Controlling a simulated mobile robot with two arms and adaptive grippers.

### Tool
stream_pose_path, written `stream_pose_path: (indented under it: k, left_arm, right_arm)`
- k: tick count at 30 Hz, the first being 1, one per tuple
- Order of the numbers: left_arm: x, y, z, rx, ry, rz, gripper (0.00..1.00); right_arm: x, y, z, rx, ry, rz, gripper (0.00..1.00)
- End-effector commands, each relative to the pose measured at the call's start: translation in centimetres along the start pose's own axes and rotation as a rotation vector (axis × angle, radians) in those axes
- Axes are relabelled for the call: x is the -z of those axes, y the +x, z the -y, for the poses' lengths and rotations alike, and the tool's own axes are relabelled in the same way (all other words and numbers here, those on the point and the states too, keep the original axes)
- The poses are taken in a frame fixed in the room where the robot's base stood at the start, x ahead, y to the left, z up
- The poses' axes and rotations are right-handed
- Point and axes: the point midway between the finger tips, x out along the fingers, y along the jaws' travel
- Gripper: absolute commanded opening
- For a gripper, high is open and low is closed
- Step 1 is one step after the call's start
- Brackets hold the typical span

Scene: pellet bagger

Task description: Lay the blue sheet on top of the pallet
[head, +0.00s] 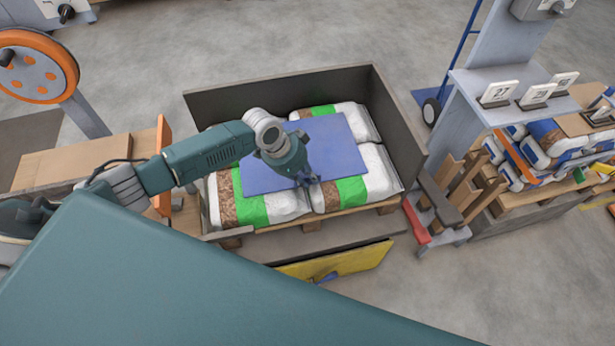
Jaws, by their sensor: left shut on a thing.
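The blue sheet (335,147) lies flat, or nearly so, over the white, green and brown bags (268,202) stacked on the wooden pallet (348,214). The pallet stands inside a grey walled enclosure (404,138). My left gripper (307,180) reaches in from the left and is shut on the sheet near its front edge. The arm and gripper hide part of the sheet's left and front. Whether the whole sheet rests on the bags or is held slightly above them, I cannot tell. My right gripper is not in view.
A grey post with numbered cards (498,94) and a wooden rack (458,190) stand right of the enclosure. More bags (556,140) lie on a pallet farther right. A yellow panel (338,263) is in front. An orange wheel (38,66) stands at left.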

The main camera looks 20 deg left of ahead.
Motion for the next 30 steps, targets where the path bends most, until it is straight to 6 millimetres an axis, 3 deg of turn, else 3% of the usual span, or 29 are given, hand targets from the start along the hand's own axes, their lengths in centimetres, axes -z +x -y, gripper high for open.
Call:
stream_pose_path:
  k: [1,2,5,17,30]
  left_arm:
    - [0.0,0.2,0.0,0.001,0.0,-0.001,0.0]
    - [-0.1,0.2,0.0,0.0,0.0,0.0,0.17]
    - [-0.1,0.2,0.0,0.0,0.0,0.0,0.34]
    - [0.0,-0.6,0.0,0.0,0.0,0.001,0.34]
    - [-0.1,-9.3,0.1,0.003,0.001,0.0,0.34]
  right_arm:
    - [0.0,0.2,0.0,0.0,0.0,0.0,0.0]
    - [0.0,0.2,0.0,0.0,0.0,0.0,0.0]
    - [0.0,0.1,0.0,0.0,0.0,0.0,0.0]
    - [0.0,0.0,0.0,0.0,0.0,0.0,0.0]
    - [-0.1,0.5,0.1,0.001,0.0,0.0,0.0]
